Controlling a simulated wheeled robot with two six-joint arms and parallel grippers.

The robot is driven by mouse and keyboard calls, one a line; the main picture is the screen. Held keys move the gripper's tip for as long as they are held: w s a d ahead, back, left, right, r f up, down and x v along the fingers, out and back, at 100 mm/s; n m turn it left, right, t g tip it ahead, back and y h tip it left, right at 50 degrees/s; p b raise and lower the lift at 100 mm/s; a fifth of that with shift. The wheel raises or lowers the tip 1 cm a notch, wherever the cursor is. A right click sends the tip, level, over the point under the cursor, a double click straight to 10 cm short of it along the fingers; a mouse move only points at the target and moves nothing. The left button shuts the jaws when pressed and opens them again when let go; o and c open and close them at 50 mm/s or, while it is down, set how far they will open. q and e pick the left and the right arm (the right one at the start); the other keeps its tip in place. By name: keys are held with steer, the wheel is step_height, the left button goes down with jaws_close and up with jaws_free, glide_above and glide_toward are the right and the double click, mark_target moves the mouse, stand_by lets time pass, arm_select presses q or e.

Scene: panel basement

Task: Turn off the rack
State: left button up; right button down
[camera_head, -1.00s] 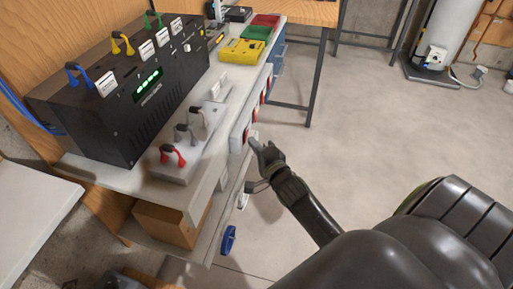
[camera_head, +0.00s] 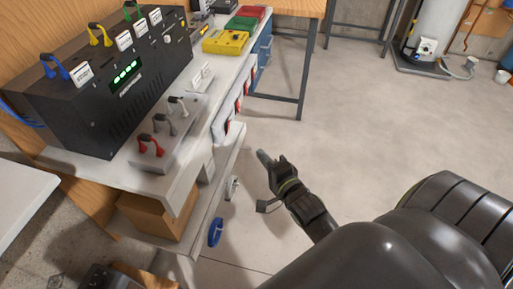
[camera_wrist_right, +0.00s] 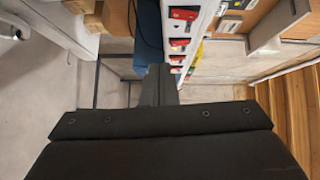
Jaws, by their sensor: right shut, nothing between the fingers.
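The rack (camera_head: 125,85) is a black box with a lit green display on the bench at the left. Blue, yellow and green looped plugs and white labels stand on its top. A white strip with red switches (camera_head: 236,104) runs along the bench's front edge; the red switches also show in the right wrist view (camera_wrist_right: 179,44). My right gripper (camera_head: 264,158) is shut and empty, in front of and apart from the strip, over the floor. Its fingers (camera_wrist_right: 160,85) show closed in the wrist view. My left gripper is not in view.
A grey plate with red and grey plugs (camera_head: 152,160) sits on the bench near end. Yellow (camera_head: 226,41), green and red boxes lie farther back. A cardboard box (camera_head: 155,214) is on the lower shelf. A blue coil (camera_head: 215,231) hangs below.

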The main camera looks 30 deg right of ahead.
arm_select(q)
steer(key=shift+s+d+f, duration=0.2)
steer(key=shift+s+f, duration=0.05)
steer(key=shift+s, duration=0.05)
arm_select(e)
steer(key=shift+s+a+f, duration=0.1)
steer(key=shift+s, duration=1.1)
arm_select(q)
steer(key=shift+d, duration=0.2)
